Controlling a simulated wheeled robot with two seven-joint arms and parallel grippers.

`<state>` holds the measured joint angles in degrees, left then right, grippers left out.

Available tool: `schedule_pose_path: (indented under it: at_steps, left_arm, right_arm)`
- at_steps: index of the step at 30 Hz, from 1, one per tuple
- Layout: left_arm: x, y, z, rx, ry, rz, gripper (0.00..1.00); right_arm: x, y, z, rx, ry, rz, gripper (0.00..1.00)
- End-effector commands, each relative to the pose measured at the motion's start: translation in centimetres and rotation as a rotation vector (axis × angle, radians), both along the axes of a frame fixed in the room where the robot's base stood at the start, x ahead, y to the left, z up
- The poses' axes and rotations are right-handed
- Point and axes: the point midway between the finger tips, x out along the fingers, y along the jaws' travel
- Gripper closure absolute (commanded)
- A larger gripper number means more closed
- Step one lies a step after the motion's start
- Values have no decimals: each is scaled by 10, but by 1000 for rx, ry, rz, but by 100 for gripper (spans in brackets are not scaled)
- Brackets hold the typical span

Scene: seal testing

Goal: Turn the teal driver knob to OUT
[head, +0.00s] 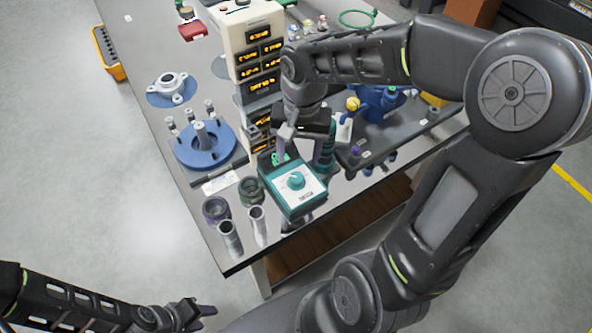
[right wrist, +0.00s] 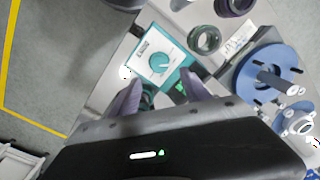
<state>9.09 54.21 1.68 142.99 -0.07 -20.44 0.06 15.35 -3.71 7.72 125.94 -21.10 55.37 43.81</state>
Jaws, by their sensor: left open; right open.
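The teal driver is a box (head: 310,200) with a white top plate, near the table's front corner. Its round teal knob (head: 296,181) sits on that plate; the markings are too small to read. In the right wrist view the knob (right wrist: 160,64) lies beyond the fingertips, uncovered. My right gripper (head: 298,152) is open and empty, just behind the knob and above the box's far side. Its spread fingers (right wrist: 160,92) also show in the right wrist view, not around the knob. My left gripper (head: 198,312) is open and empty, low in front of the table.
Dark rings (head: 251,190) and metal cylinders (head: 229,240) stand left of the driver. A blue flanged fixture (head: 205,150) is further left. A tall instrument (head: 252,40) with orange displays stands behind. A grey tray (head: 400,128) with blue parts lies right.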

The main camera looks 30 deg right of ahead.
Motion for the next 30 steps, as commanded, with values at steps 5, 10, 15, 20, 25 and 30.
schedule_pose_path:
  at_steps: [5, 10, 15, 20, 25, 30]
  left_arm:
    - [0, 0, -1, 0, 0, 0, 60]
    - [0, 0, -2, 0, 0, 0, 60]
    - [0, 0, -2, 0, 0, 0, 60]
    - [0, 0, -2, 0, 0, 0, 60]
    - [0, 0, -2, 0, 0, 0, 60]
    - [0, 0, -2, 0, 0, 0, 60]
  right_arm:
    - [-1, 1, -22, 2, 7, 0, 45]
    - [0, 2, -49, 2, 6, 1, 45]
    - [1, 2, -69, 1, 3, -1, 45]
    - [2, 2, -74, 1, 1, 0, 45]
    - [2, 2, -74, 1, 1, 0, 45]
    - [2, 2, -73, 1, 1, 0, 57]
